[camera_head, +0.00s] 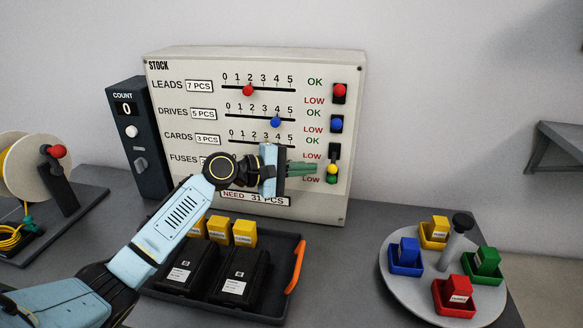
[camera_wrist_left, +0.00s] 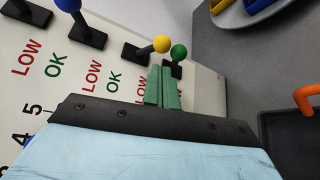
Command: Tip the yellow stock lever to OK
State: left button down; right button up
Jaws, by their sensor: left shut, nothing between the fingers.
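The yellow stock lever (camera_head: 331,169) has a round yellow knob on a black plate at the right of the white STOCK board (camera_head: 190,72). Its knob hangs low, on the LOW side; it also shows in the left wrist view (camera_wrist_left: 161,43). My left gripper (camera_head: 316,169) is shut and empty, its green fingers pointing right with tips just left of the yellow knob. In the left wrist view the fingertips (camera_wrist_left: 163,70) end near the yellow and green knobs; I cannot tell whether they touch. The gripper hides part of the FUSES row.
A green lever (camera_head: 332,180) sits right below the yellow knob. A blue lever (camera_head: 336,124) and a red lever (camera_head: 340,90) are above. A dark tray (camera_head: 293,245) with an orange handle and a round carousel (camera_head: 400,285) with coloured bins stand in front.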

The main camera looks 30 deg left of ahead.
aim_at(335, 151)
pick_arm(q)
jog(key=shift+x, duration=2.15)
